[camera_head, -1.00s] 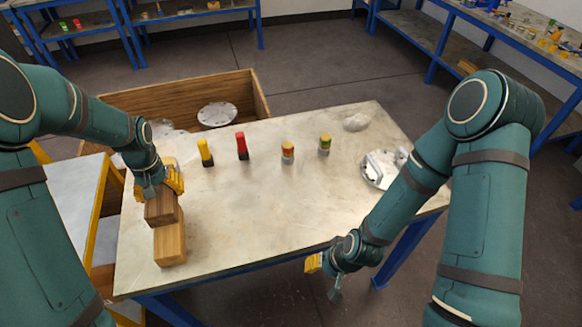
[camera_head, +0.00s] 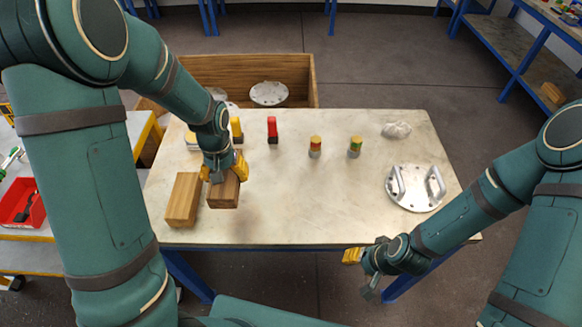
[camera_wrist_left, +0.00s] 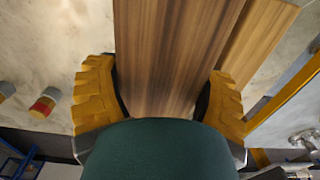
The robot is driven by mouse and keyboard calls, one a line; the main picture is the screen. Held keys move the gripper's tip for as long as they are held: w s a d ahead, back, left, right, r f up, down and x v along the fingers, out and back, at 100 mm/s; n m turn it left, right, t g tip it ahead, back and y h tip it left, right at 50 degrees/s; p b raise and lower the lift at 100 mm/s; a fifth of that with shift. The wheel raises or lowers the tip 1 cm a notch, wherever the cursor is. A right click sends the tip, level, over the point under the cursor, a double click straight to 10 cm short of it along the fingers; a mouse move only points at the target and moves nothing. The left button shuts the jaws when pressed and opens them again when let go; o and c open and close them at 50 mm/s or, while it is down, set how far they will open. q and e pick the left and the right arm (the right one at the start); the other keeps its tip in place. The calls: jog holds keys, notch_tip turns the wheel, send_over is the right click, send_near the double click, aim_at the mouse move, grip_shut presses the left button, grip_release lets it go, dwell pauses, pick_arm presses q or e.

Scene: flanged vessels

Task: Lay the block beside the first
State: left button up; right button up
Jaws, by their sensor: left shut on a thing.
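One wooden block (camera_head: 183,200) lies on the table near its left front edge. My left gripper (camera_head: 225,172) is shut on a second, darker-looking wooden block (camera_head: 224,193), just to the right of the first. In the left wrist view the held block (camera_wrist_left: 175,50) sits between the yellow fingers, and the first block (camera_wrist_left: 262,40) shows close beside it. I cannot tell whether the held block touches the table. My right gripper (camera_head: 362,262) hangs off the front edge of the table, away from the blocks; its finger opening is too small to tell.
The metal table (camera_head: 300,215) is clear in its middle and front. Yellow and red-topped tools (camera_head: 272,130) and two small banded cylinders (camera_head: 315,147) stand behind the blocks. A flanged plate with handles (camera_head: 415,188) lies at right. A wooden crate (camera_head: 300,75) stands behind.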

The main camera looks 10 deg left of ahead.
pick_arm(q)
notch_tip(320, 180, down, 9)
jog(key=shift+f+b, duration=0.15)
jog(key=shift+b, duration=1)
jog(key=shift+f, duration=0.4)
jog(key=o, duration=1.2)
jog(key=shift+f, duration=0.1)
jog(key=shift+o, duration=0.2)
